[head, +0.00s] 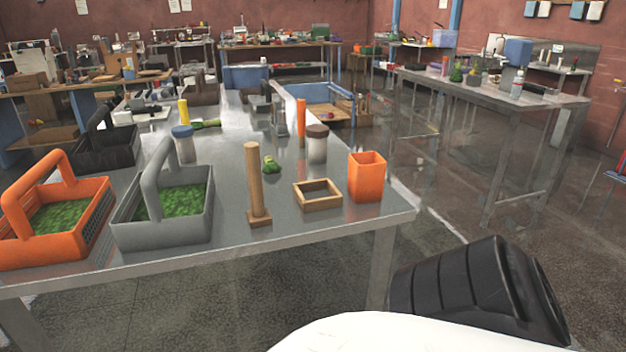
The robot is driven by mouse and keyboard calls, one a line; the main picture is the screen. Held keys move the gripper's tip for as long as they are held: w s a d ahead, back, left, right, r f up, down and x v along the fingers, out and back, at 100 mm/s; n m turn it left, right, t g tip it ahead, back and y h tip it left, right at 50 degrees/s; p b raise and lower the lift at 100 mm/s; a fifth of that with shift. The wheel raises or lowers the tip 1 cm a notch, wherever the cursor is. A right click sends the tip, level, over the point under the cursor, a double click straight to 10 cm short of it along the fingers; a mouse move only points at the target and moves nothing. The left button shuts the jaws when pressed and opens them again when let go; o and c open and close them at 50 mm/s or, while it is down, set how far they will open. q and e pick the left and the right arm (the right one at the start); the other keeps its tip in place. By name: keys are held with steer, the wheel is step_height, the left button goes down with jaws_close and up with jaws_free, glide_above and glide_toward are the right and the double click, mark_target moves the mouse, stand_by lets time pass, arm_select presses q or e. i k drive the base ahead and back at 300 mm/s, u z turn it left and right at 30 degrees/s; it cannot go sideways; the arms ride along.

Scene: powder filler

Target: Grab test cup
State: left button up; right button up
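An orange square open-topped cup (366,178) stands upright near the front right corner of the metal table (290,222). It is the most cup-like thing on this table, but I cannot tell for sure that it is the test cup. Nothing is touching it, and its inside is mostly hidden. Neither of my grippers shows in the head view. A black ribbed part and a white part of my own body fill the lower right, with a gap of floor between them and the cup.
Left of the cup are a small wooden frame (318,195), a wooden post on a base (257,190), a grey basket (130,226) and an orange basket (98,222) holding green stuff. Behind stand a brown-lidded jar (317,150) and a blue-lidded jar (185,148). Floor is open at right.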

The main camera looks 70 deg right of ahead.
mark_target(366, 170)
steer(key=i, duration=1.4)
steer(key=z, duration=2.1)
